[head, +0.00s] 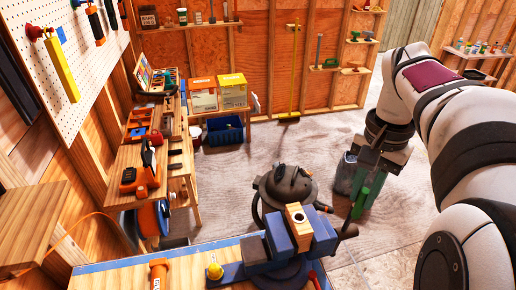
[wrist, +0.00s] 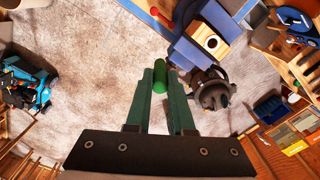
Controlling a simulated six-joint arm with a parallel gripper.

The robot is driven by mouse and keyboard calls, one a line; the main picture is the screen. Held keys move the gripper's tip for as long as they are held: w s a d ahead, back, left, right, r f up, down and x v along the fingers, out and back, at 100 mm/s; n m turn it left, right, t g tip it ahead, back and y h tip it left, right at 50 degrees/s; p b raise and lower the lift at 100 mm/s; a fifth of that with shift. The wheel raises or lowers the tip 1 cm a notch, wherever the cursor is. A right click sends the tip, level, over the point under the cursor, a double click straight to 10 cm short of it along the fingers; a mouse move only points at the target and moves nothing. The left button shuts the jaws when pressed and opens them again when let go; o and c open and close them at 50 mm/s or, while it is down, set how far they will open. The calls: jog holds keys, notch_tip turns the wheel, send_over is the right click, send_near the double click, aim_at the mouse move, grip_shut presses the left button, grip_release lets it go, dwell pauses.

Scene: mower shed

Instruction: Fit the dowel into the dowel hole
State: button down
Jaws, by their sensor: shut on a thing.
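The green dowel (wrist: 160,77) is pinched between the fingertips of my gripper (wrist: 161,92) in the wrist view, its near end showing. In the head view my gripper (head: 368,190) hangs at the right, pointing down, with the green dowel (head: 359,205) at its tips. A pale wooden block (head: 299,228) with a round dark hole (head: 299,216) in its top is clamped in a blue vise (head: 278,236). The block (wrist: 208,40) shows to the upper right of the dowel in the wrist view. The dowel is apart from the block, off to its right in the head view.
The vise stands on a bench with a blue edge (head: 120,265); an orange-handled tool (head: 159,272) lies there. A dark round shop vacuum (head: 286,186) stands on the floor behind the vise. A side bench (head: 130,158) with tools is at left. Open floor lies around my gripper.

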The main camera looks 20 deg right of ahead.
jog(key=shift+w+a+f, duration=1.25)
jog(key=shift+w+f, duration=0.1)
jog(key=shift+f, duration=0.45)
jog(key=shift+w+a+f, duration=1.3)
jog(key=shift+w+f, duration=0.1)
jog(key=shift+f, duration=0.35)
jog(key=shift+w+a+f, duration=1.25)
jog(key=shift+w+f, duration=0.1)
jog(key=shift+f, duration=0.45)
jog(key=c, duration=0.8)
grip_release()
jog(key=shift+f, duration=0.15)
